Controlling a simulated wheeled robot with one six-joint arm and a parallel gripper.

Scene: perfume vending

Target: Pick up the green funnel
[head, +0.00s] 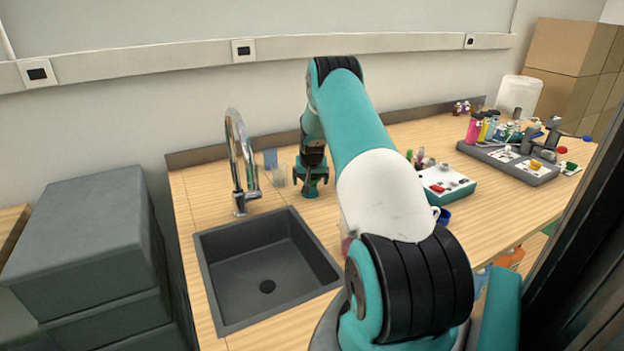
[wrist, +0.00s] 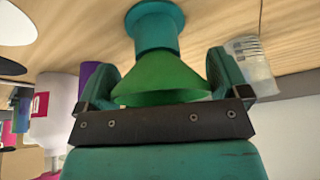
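The green funnel (wrist: 160,80) shows in the wrist view, its wide conical part between the two fingers of my gripper (wrist: 160,68). The fingers are spread on either side, with gaps beside the narrower part of the cone. Whether they touch the wide rim is unclear. A teal round piece (wrist: 153,28) is at the funnel's far end, against the wooden counter. In the head view, my gripper (head: 311,180) is low over the counter, right of the faucet. The funnel cannot be made out there.
A clear cup (head: 278,176) and a bluish container (head: 270,158) stand left of my gripper, near the faucet (head: 240,160). The sink (head: 265,265) is in front. A teal box (head: 445,186) and a grey tray (head: 510,164) with bottles are farther right.

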